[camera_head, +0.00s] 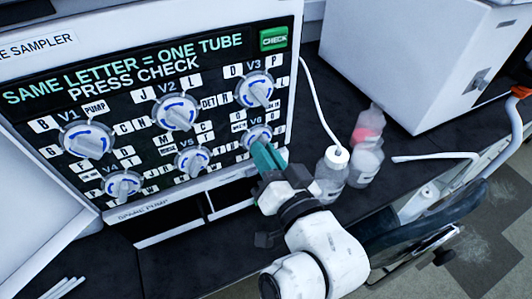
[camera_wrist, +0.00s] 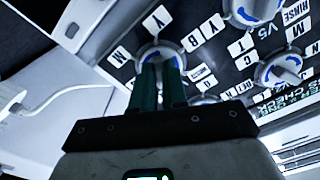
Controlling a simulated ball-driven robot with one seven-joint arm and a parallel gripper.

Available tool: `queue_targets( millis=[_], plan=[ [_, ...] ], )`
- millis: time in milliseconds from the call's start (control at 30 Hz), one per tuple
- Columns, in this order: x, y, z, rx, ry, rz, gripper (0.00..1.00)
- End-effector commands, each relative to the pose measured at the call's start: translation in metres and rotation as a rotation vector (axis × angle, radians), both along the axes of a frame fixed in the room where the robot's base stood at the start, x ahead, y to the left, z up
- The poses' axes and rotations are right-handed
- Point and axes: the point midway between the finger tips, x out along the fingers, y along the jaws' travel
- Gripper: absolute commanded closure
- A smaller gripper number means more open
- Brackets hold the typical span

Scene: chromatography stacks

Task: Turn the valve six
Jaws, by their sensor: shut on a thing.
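Valve six, marked V6 (camera_head: 257,136), is a round silver knob with blue marks at the lower right of the dark panel (camera_head: 205,65). White letter tags surround it, some hidden by my gripper. My gripper (camera_head: 266,156) reaches it from the lower right, its teal fingers at the knob. In the wrist view the two green fingers (camera_wrist: 160,82) are shut on the knob (camera_wrist: 161,52). Tags with Y, M and O show around it there. The grip at the knob's handle is partly hidden, so its exact pointing direction is unclear.
Valves V3 (camera_head: 256,90), V5 (camera_head: 191,160) and V2 (camera_head: 176,112) are close by. A green CHECK button (camera_head: 274,39) is at the panel's upper right. Bottles (camera_head: 332,170) with a white tube stand right of my gripper. A white box (camera_head: 412,62) stands behind them.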

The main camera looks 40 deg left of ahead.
Motion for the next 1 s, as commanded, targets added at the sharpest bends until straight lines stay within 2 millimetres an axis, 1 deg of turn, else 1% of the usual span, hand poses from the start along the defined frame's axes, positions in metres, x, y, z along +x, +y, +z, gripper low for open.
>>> queue_targets(
  millis=[167, 367, 567, 1000],
  plan=[
    [0.0006, -0.0004, -0.0012, -0.008, -0.019, -0.001, 1.00],
    [0.0009, -0.0007, -0.0031, -0.040, -0.098, -0.001, 1.00],
    [0.0019, -0.0011, -0.0048, -0.101, -0.243, -0.002, 1.00],
    [0.0036, -0.0020, -0.0045, -0.258, -0.626, -0.003, 1.00]
  ],
)
